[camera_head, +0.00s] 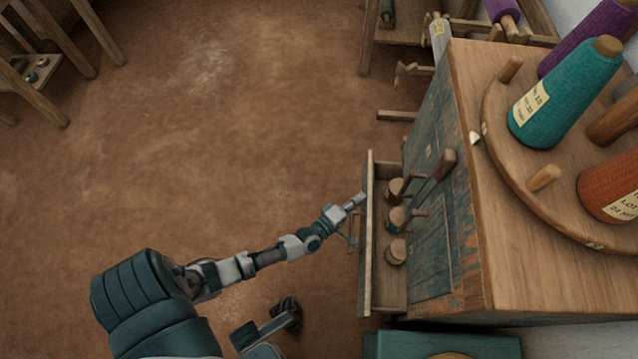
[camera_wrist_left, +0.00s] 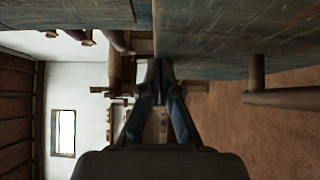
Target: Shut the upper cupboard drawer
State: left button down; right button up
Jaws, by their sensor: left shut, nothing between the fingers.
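The upper cupboard drawer (camera_head: 367,285) is pulled out to the left from the worn blue cupboard (camera_head: 440,225). Several reddish-brown and teal-topped spools or pegs stand inside it. My left gripper (camera_head: 357,200) is at the outer face of the drawer front, towards its far end. I cannot tell whether it touches. In the left wrist view the two fingers (camera_wrist_left: 161,85) are closed together and empty. The drawer front (camera_wrist_left: 230,30) fills the upper right there, with its bar handle (camera_wrist_left: 290,98) to the right of the fingers.
A round wooden rack with a teal cone (camera_head: 565,95) and an orange cone (camera_head: 612,190) stands on the cupboard top (camera_head: 475,90). A green box (camera_head: 440,345) lies at the near side. Brown floor (camera_head: 200,130) is clear to the left of the drawer.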

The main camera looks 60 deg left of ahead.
pick_arm(q)
jog(key=w+d+b, duration=0.1)
jog(key=w+d, duration=0.4)
jog(key=w, duration=0.1)
dwell(0.5)
